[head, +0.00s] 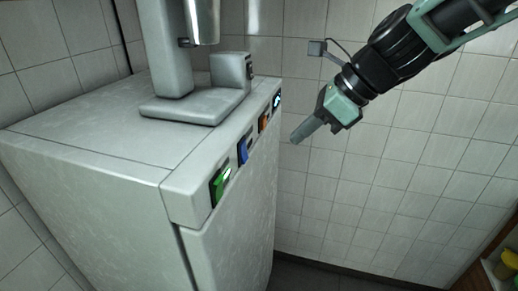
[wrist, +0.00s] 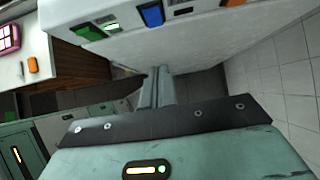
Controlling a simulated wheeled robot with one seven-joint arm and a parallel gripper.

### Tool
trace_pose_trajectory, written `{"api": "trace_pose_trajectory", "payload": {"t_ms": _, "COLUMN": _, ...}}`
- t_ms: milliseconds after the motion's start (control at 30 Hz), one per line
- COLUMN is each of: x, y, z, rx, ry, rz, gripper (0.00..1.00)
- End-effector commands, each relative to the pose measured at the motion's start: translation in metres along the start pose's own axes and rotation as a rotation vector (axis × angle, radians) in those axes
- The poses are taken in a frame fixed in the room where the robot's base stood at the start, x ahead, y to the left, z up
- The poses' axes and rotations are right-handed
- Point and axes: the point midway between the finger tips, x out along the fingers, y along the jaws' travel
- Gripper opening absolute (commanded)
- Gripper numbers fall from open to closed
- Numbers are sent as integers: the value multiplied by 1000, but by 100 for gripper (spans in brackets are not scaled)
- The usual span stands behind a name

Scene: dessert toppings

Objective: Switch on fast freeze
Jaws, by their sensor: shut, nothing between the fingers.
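A grey freezer cabinet (head: 100,190) fills the left of the head view. Its front top edge carries a row of coloured rocker switches: green (head: 221,185), blue (head: 244,151), orange (head: 264,122) and a dark one with a pale mark (head: 277,102) at the far end. The green switch looks lit. No labels are readable, so I cannot tell which is fast freeze. In the wrist view the green switch (wrist: 90,32) and blue switch (wrist: 152,15) show at the top. My gripper (head: 298,138) is shut and empty, apart from the panel, out in front of the orange switch.
A grey appliance (head: 180,107) with a metal cylinder stands on the cabinet top. Tiled walls (head: 400,190) close the space behind and right. In the wrist view, a counter (wrist: 25,80) at left holds a pink device (wrist: 8,38) and an orange item (wrist: 32,65).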

Motion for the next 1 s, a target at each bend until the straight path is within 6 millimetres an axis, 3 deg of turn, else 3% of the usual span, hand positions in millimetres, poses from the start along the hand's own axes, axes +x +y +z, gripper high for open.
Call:
{"api": "trace_pose_trajectory", "payload": {"t_ms": 367, "x": 77, "y": 1, "z": 2, "rx": 1, "ry": 2, "rz": 4, "gripper": 0}}
{"api": "trace_pose_trajectory", "payload": {"t_ms": 600, "x": 95, "y": 0, "z": 26, "rx": 0, "ry": 0, "rz": 1, "gripper": 0}}
{"api": "trace_pose_trajectory", "payload": {"t_ms": 1000, "x": 101, "y": 0, "z": 29, "rx": 0, "ry": -1, "rz": -1, "gripper": 0}}
